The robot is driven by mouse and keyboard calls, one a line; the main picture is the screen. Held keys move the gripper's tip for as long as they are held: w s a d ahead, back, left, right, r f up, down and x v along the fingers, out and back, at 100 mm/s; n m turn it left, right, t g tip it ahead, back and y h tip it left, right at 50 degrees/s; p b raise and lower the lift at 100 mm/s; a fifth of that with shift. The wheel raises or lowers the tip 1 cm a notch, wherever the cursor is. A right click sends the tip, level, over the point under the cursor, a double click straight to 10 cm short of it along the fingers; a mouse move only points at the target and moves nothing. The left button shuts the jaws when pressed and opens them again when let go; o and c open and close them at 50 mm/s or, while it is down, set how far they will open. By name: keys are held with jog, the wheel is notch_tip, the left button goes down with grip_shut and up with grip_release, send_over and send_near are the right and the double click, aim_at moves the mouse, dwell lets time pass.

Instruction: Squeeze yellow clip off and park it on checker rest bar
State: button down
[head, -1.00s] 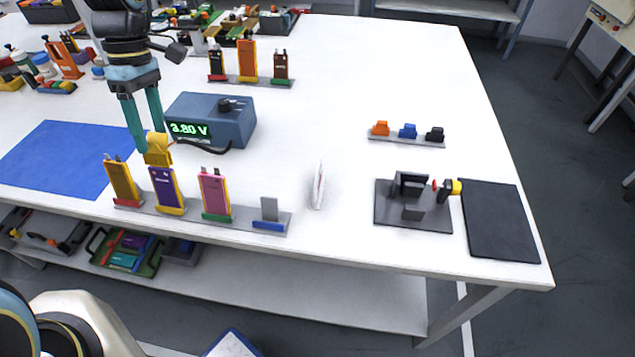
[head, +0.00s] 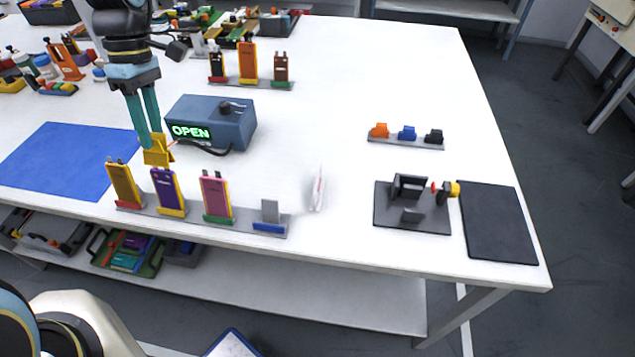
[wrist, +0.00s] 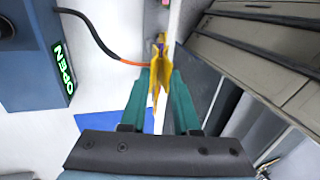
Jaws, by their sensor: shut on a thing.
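My gripper (head: 153,138) is shut on the yellow clip (head: 158,154). The clip is also between my green fingers in the wrist view (wrist: 158,80), with an orange and black lead running to it. It is held just above and behind the purple pouch cell (head: 167,190), apart from that cell's top. The blue checker (head: 222,125) stands to the right of my gripper, its green display reading OPEN. A dark knob-like part sits on top of the checker. I cannot make out the rest bar for certain.
The purple cell stands in a grey rack (head: 190,217) between a yellow cell (head: 122,182) and a pink cell (head: 215,193). A blue mat (head: 55,160) lies to the left. A second rack of cells (head: 248,65) stands behind. The table's middle is clear.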

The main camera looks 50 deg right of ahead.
jog(key=shift+p+v, duration=1.3)
jog(key=shift+v, duration=0.5)
jog(key=shift+s, duration=0.1)
jog(key=s+d+f+n+h+p, duration=0.1)
jog(key=s+d+f+n+p, duration=0.1)
jog(key=s+d+n, duration=0.7)
jog(key=s+d+f+n+t+h+p, duration=0.1)
jog(key=s+d+f+n+p, duration=0.1)
jog(key=s+d+n, duration=0.6)
jog(key=shift+s+d+f+n+h+p, duration=0.3)
jog(key=shift+s+d+f+n+p, duration=0.15)
jog(key=shift+s, duration=2.75)
jog(key=shift+a+r, duration=0.1)
jog(key=shift+r, duration=0.05)
jog(key=shift+f+b, duration=0.6)
jog(key=shift+f, duration=0.8)
